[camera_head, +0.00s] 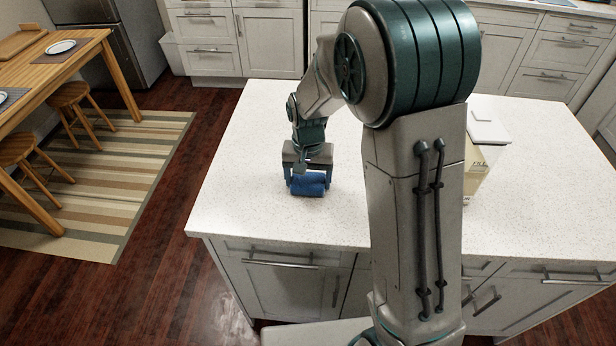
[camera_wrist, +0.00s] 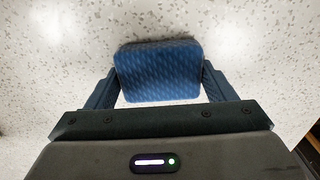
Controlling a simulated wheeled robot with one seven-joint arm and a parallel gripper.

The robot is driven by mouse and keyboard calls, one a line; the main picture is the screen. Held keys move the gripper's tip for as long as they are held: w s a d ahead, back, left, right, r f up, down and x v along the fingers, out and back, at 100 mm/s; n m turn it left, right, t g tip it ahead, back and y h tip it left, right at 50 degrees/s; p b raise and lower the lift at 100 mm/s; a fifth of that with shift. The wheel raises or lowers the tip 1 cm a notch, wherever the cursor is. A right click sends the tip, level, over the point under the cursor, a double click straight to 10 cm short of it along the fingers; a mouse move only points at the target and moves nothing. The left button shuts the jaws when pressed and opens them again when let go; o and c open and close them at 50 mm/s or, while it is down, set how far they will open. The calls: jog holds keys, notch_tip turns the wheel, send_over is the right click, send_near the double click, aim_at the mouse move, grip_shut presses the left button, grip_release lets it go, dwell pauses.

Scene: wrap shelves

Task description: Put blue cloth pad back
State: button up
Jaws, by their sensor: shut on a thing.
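The blue cloth pad (camera_head: 308,188) is at the left part of the white speckled island counter (camera_head: 255,215), below my gripper (camera_head: 307,182). In the wrist view the pad (camera_wrist: 160,70) is a dark blue, patterned, rounded rectangle between the two fingers of my gripper (camera_wrist: 160,78). The fingers are shut on its left and right sides. The counter surface shows behind the pad. I cannot tell whether the pad touches the counter or is held just above it.
A pale box-like item (camera_head: 482,150) stands on the counter to the right, partly hidden by my arm. The counter around the pad is clear. A wooden table (camera_head: 50,70) with stools and a striped rug (camera_head: 110,185) lie to the left. Drawers (camera_head: 290,280) front the island.

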aim_at(308, 179)
jog(key=o, duration=1)
jog(key=shift+c, duration=0.2)
jog(key=shift+r, duration=0.1)
notch_tip(308, 179, up, 12)
jog(key=s+d+n+t, duration=0.1)
jog(key=s+d, duration=0.4)
jog(key=s, duration=0.4)
jog(key=s+d+r+n+t, duration=0.1)
jog(key=s+d, duration=0.3)
jog(key=s, duration=0.6)
jog(key=shift+s+d+r+t, duration=0.25)
jog(key=shift+d+r+t, duration=0.1)
jog(key=shift+t, duration=0.15)
